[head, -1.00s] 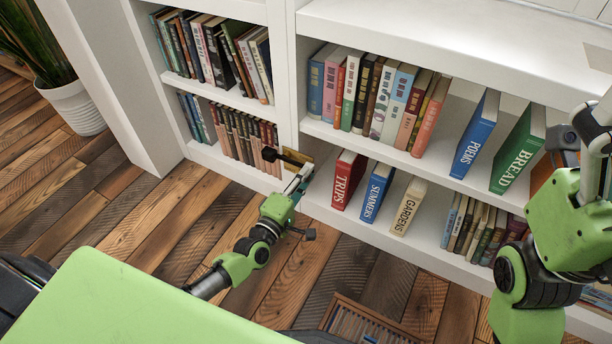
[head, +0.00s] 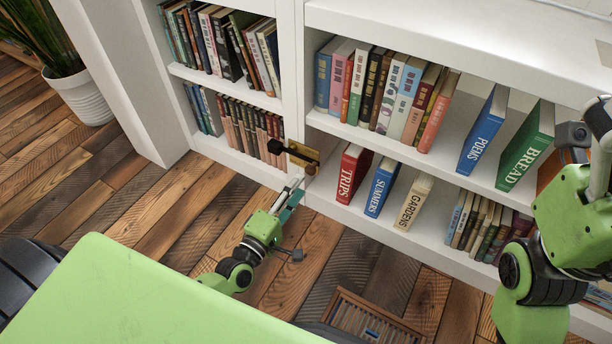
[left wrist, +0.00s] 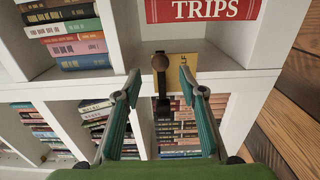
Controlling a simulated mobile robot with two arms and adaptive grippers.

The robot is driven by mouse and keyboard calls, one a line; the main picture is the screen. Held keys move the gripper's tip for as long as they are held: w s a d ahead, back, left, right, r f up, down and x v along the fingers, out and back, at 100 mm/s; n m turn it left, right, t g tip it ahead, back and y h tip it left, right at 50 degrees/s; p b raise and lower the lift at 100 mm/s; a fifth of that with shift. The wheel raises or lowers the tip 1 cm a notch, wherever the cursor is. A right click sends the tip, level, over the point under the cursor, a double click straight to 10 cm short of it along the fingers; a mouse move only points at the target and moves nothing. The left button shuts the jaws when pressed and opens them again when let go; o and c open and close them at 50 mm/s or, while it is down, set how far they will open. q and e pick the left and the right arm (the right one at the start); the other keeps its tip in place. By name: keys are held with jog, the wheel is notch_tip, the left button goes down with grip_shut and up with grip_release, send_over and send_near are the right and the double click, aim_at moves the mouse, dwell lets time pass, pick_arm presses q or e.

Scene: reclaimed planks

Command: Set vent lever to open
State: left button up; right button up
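My left gripper (head: 293,188) is just below and in front of the lever. In the left wrist view its two teal fingers (left wrist: 160,83) are apart and empty, with the knob framed between their tips, apparently beyond them.
White shelves surround the lever, with the TRIPS (head: 353,174), SUMMERS (head: 381,187) and GARDENS (head: 413,202) books to its right. My right arm is at the right edge. A potted plant (head: 83,94) stands upper left. Plank floor (head: 130,215) is open at left.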

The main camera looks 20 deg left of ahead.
pick_arm(q)
jog(key=shift+s+a, duration=0.15)
jog(key=shift+s, duration=0.85)
jog(key=shift+s+a, duration=0.15)
jog(key=shift+s, duration=0.85)
